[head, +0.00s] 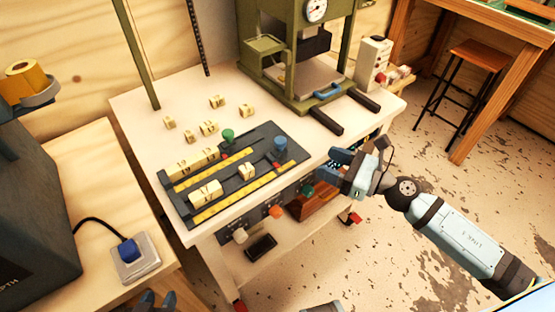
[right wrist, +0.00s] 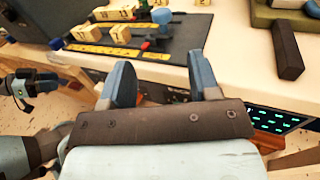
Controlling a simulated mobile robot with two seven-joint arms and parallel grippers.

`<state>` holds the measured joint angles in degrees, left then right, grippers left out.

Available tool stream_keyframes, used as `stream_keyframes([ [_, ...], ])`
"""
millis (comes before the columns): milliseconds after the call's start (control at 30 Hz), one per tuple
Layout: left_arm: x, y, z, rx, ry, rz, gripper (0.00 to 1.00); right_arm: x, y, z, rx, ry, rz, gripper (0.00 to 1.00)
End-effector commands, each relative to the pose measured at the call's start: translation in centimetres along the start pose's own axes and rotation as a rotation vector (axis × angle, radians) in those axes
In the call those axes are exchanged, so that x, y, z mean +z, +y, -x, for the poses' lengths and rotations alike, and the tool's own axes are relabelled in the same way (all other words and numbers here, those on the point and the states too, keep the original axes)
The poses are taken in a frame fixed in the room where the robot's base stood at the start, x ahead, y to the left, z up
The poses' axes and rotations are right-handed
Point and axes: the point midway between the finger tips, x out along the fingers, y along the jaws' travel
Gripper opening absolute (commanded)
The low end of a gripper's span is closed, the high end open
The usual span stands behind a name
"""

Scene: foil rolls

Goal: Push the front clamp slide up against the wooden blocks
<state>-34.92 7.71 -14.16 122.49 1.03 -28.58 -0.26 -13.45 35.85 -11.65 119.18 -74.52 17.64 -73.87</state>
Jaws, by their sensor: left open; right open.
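A dark clamp fixture (head: 230,172) lies on the bench, with two yellow-scaled tracks. In the front track sit a long wooden block (head: 206,191) and a smaller one (head: 247,171), with a gap between them. A blue knob (head: 280,143) stands at the right end, apart from these blocks, apparently on the front clamp slide; the knob also shows in the right wrist view (right wrist: 161,16). A green knob (head: 228,136) stands by the rear-row blocks (head: 193,160). My right gripper (head: 341,164) is open and empty, right of the fixture off the bench's front edge. My left gripper (head: 157,299) is open at the bottom edge.
Several loose wooden blocks (head: 208,128) lie behind the fixture. A green press (head: 305,60) with dark rails (head: 326,121) stands at the back right. A blue button box (head: 130,251) sits on the left table. Coloured knobs and a lower shelf are below the bench edge.

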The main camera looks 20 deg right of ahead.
Motion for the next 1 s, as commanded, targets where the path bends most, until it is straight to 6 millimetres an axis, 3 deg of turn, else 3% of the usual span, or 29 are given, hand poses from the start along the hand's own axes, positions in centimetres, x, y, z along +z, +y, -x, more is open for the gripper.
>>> stream_keyframes([
  [233,-1.0,0.2,0.6,0.003,0.016,-0.010,0.43,0.5,-0.4,-1.2,0.000,0.000,0.001,0.56],
  [700,-0.6,0.2,0.9,0.000,-0.023,0.009,0.43,0.5,-0.4,-10.7,0.000,-0.001,0.000,0.56],
  [1000,-0.8,0.2,1.0,-0.001,-0.023,0.014,0.43,0.2,-0.3,-13.4,0.000,0.001,-0.001,0.56],
])
